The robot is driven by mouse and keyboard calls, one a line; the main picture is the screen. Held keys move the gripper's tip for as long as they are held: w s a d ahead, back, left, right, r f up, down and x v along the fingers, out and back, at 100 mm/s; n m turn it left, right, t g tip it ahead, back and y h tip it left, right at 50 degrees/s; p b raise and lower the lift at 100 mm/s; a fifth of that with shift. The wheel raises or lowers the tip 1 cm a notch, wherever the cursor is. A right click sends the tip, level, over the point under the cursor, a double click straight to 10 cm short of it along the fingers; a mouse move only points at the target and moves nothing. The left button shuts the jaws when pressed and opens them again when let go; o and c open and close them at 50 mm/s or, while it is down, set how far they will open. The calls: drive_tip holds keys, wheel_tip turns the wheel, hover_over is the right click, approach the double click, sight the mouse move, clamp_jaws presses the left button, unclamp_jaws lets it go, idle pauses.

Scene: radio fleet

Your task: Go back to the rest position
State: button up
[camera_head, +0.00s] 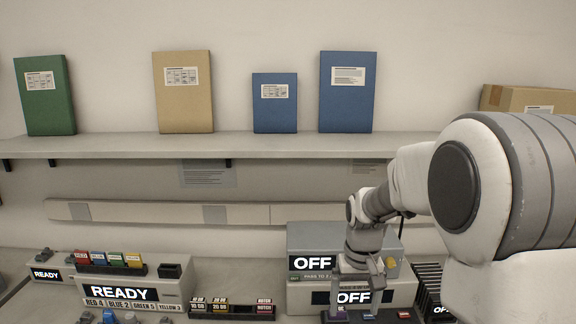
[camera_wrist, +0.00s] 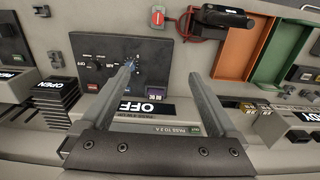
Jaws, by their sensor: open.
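My gripper (camera_head: 358,290) is at the lower right of the head view, pointing down in front of a grey box (camera_head: 302,240) with an OFF sign. In the wrist view my gripper (camera_wrist: 160,75) has its two fingers spread apart with nothing between them. Beyond the fingertips is a dark panel (camera_wrist: 104,50) with small knobs. A small blue-tipped part shows by the left fingertip; I cannot tell whether they touch. My white and grey arm covers the right side of the head view.
A shelf (camera_head: 120,146) holds upright folders and a cardboard box (camera_head: 528,100). A READY unit (camera_head: 170,286) stands on the bench at left. The wrist view shows an orange tray (camera_wrist: 238,52), a green tray (camera_wrist: 284,58) and a black handheld device (camera_wrist: 222,18).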

drive_tip(key=s+r+t, duration=0.2)
drive_tip(key=s+r, duration=0.4)
drive_tip(key=s, duration=0.4)
drive_tip(key=s+r+t, duration=0.3)
drive_tip(key=s+r, duration=0.4)
drive_tip(key=s, duration=0.4)
drive_tip(key=shift+r+t, duration=0.25)
drive_tip(key=shift+t, duration=0.05)
drive_tip(key=shift+d, duration=0.1)
